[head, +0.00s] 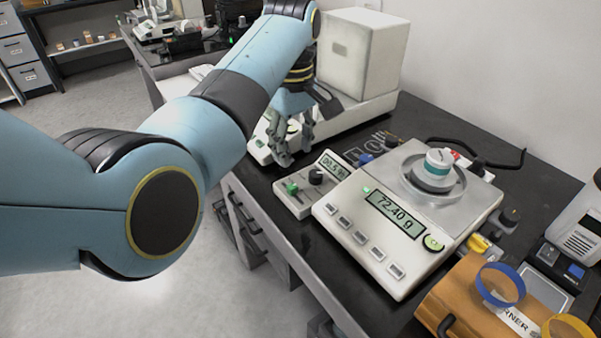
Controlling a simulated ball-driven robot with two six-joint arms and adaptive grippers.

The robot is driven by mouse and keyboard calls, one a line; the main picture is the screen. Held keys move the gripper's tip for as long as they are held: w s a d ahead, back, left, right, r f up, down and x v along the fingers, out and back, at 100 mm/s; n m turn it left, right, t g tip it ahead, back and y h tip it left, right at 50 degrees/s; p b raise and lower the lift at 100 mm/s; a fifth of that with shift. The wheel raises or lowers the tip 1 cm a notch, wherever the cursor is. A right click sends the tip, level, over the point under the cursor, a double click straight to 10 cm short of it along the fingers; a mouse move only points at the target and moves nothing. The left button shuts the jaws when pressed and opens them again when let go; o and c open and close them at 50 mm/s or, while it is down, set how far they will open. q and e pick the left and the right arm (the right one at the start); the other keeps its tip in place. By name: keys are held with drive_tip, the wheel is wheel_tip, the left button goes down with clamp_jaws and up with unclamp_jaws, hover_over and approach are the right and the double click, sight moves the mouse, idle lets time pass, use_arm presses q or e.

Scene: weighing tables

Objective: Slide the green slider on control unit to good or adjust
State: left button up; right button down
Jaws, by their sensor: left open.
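The control unit (302,196) is a small pale box on the black table, left of the scale. It has a small display (333,165), a black knob (316,177) and a green slider (292,188) at its left end. The labels beside the slider are too small to read. My left gripper (283,158) is open and empty, fingers pointing down, above and behind the control unit and apart from the slider. It is in front of the white boxy instrument. My right gripper is not in view.
The scale (345,216) reads 72.40 g and bears a white and teal container (437,170). A white boxy instrument (345,55) stands behind my gripper. Small weights (365,159) lie between them. An orange case (462,308) with blue and yellow rings is at the lower right.

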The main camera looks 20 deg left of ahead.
sight(294, 187)
use_arm(q)
wheel_tip(294, 187, down, 10)
drive_tip(key=shift+s+f+b, duration=0.1)
drive_tip(key=shift+f+b, duration=0.05)
drive_tip(key=shift+b, duration=0.45)
clamp_jaws()
